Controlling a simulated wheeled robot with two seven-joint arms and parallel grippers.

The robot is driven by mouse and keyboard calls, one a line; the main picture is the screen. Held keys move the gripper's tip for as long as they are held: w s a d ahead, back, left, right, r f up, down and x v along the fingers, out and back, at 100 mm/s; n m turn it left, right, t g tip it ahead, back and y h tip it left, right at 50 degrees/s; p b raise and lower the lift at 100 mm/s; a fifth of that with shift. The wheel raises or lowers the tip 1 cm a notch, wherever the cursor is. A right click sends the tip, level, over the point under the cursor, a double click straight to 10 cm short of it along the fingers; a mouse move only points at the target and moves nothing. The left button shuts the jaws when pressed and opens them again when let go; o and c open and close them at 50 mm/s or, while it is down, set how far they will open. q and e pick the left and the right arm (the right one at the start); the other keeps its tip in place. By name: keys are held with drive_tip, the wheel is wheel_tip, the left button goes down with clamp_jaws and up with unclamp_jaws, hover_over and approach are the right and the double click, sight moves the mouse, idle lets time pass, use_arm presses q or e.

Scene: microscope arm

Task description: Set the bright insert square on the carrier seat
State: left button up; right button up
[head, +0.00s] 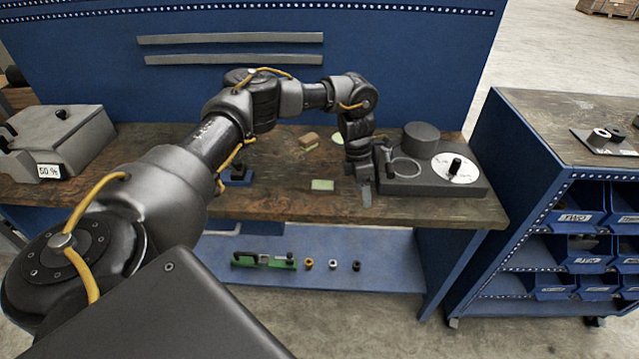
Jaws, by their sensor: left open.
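My left gripper (364,190) points down over the wooden bench top (290,207), just left of the dark grey fixture. Its jaws are open, and I see nothing between them. A small block with a pale green top (322,186) lies on the bench left of the gripper, apart from it. A pale round piece (338,138) lies farther back, partly hidden by my arm. I cannot tell for sure which piece is the bright insert or which is the carrier seat. My right gripper is out of view.
The dark grey fixture (440,188) carries a ring, a cylinder and a white dial. A brown block (309,140) lies at the back. A blue-based part (237,177) stands left, partly behind my arm. A grey box (62,140) is far left. Bench front is clear.

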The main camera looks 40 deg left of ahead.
use_arm(q)
drive_tip(key=a+r+m+y+b, duration=0.1)
drive_tip(key=a+r+y, duration=0.15)
drive_tip(key=a, duration=0.45)
drive_tip(key=a+r+m+y+b, duration=0.1)
drive_tip(key=a+r, duration=0.2)
drive_tip(key=a, duration=0.3)
drive_tip(key=p, duration=0.1)
hover_over(324, 184)
drive_tip(key=shift+h, duration=0.25)
drive_tip(key=f, duration=0.5)
drive_tip(key=shift+s+d+f, duration=0.25)
drive_tip(key=shift+d+f, duration=0.05)
drive_tip(key=f, duration=0.1)
drive_tip(key=f+p, duration=0.1)
drive_tip(key=f, duration=0.1)
drive_tip(key=f+p, duration=0.1)
drive_tip(key=shift+w+a+f, duration=0.1)
drive_tip(key=shift+a+f, duration=0.15)
drive_tip(key=shift+f, duration=0.35)
drive_tip(key=shift+c, duration=0.5)
drive_tip(key=c, duration=0.9)
clamp_jaws()
drive_tip(key=shift+w+r, duration=0.1)
drive_tip(key=shift+r, duration=0.1)
